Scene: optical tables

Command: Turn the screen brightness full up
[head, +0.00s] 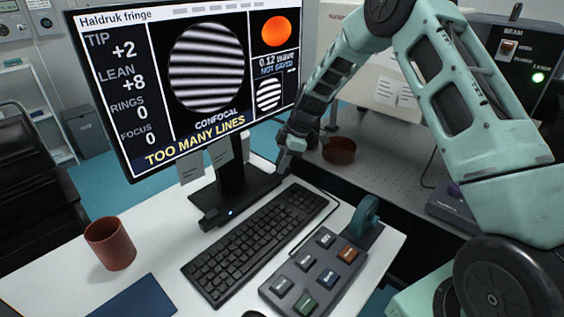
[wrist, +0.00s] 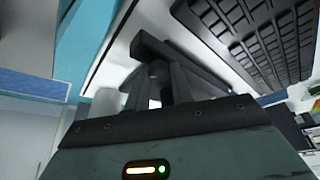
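The screen (head: 190,75) is a black-framed monitor. It is lit and reads "Haldruk fringe", with a striped disc and "TOO MANY LINES". Its black stand (head: 232,170) rises from a dark foot on the white desk. A small black piece with a blue light (head: 214,219) sits at the foot's front; I cannot tell whether it is a control. My gripper (head: 287,150) is right of the stand, above the desk, apart from the keyboard. In the wrist view its dark fingers (wrist: 160,88) overlap dark parts behind them, so their opening is unclear.
A black keyboard (head: 258,240) and a grey button pad (head: 315,272) lie on the desk (head: 160,235). A blue wheel (head: 367,214) stands behind the pad. A reddish cup (head: 109,245) is at left. A brown bowl (head: 339,150) sits on the table behind.

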